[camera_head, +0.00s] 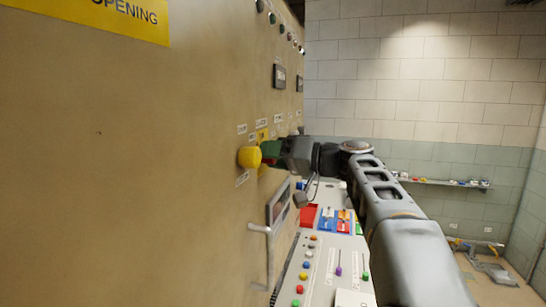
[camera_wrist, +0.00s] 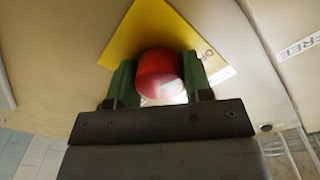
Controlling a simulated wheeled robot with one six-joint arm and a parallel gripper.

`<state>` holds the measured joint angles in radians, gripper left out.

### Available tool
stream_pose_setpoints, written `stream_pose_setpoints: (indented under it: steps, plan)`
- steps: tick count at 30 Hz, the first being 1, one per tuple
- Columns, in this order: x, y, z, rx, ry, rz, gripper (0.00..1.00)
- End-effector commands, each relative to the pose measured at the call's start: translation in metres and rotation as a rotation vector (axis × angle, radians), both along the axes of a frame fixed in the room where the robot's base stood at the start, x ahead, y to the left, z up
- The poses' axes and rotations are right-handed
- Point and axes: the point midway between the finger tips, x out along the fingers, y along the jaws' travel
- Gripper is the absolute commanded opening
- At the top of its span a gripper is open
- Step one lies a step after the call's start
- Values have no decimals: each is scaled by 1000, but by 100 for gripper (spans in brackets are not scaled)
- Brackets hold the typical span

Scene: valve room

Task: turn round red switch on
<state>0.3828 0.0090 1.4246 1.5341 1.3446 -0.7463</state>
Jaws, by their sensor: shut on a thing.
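The round red switch (camera_wrist: 160,72) shows in the wrist view, standing out from a yellow plate (camera_wrist: 126,42) on the panel. My gripper (camera_wrist: 159,80) has its green fingers on both sides of the switch and is shut on it. A white mark shows on the lower part of the switch. In the head view my gripper (camera_head: 271,151) reaches from the right to the panel, and the red switch is hidden there behind a yellow knob and the fingers.
The beige panel (camera_head: 120,150) fills the left. A yellow knob (camera_head: 249,157) sticks out close beside my fingers. Below are a metal handle (camera_head: 262,229) and a console (camera_head: 325,255) with coloured buttons and levers. A shelf (camera_head: 445,183) is on the back wall.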

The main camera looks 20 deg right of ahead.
Motion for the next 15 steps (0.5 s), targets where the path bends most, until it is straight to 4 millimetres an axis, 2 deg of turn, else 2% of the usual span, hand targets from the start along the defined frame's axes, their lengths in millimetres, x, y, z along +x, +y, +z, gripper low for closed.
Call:
stream_pose_setpoints:
  steps: [15]
  plan:
    - [0,0,2,274,409,0,22]
